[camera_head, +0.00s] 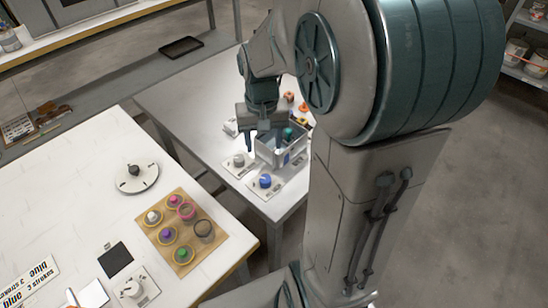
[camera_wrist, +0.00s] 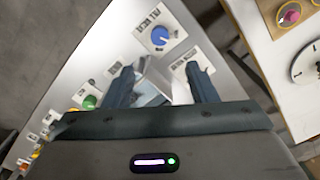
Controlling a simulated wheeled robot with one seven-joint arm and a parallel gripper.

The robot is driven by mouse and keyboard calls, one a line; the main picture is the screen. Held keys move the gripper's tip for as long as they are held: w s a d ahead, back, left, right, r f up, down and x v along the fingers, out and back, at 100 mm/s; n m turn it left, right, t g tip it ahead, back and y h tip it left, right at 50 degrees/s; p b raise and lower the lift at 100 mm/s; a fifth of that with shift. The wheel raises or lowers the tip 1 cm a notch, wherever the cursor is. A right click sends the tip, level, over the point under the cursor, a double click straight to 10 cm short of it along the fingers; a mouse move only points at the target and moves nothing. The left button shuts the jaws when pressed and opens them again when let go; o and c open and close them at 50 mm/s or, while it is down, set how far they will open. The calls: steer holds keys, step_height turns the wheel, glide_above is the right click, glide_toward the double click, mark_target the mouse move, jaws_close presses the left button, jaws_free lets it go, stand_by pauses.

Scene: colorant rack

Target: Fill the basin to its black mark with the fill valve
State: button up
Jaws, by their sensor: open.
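The grey, box-like basin (camera_head: 268,153) stands on the grey bench. In the wrist view part of the basin (camera_wrist: 152,84) shows between my fingers. No black mark or water level can be made out. A blue round knob (camera_head: 265,181) on a white plate is in front of the basin; it also shows in the wrist view (camera_wrist: 158,36), beside a blurred label that seems to begin "FILL". My gripper (camera_head: 256,136) hangs over the basin's left side, fingers apart and empty. In the wrist view my gripper (camera_wrist: 162,85) points down, apart from the blue knob.
A grey knob (camera_head: 239,160) on a white plate is left of the basin. A green knob (camera_wrist: 90,102) and small orange pieces (camera_head: 289,97) lie beyond. The nearer white table holds a board of colored pots (camera_head: 165,222) and a round dial (camera_head: 136,178).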

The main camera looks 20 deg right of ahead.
mark_target(265, 179)
step_height(265, 179, down, 14)
steer(key=m+b, duration=0.1)
steer(key=m, duration=0.2)
steer(key=shift+b, duration=0.35)
steer(key=shift+c, duration=0.3)
steer(key=shift+r, duration=0.1)
steer(key=c, duration=0.9)
